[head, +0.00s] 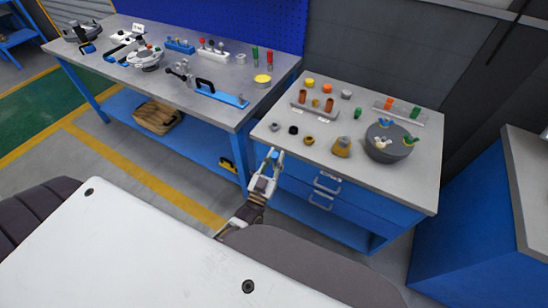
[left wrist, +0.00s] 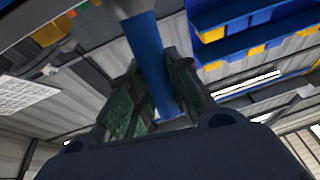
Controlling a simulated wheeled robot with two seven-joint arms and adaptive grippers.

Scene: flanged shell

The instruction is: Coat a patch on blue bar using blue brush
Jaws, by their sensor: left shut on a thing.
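My left gripper (head: 264,177) is in front of the gap between the two work surfaces, near the left front corner of the cabinet top. It is shut on a slim blue thing, which looks like the blue brush (left wrist: 150,55); in the left wrist view it stands between the fingers, its far end cut off by the frame. Its bristles cannot be made out. A long blue bar (head: 230,98) lies near the right front edge of the left bench, with a black handle-like piece at its left. My right gripper is not in view.
A round tin with a yellow top (head: 262,80) stands right of the bar on the bench (head: 180,88).

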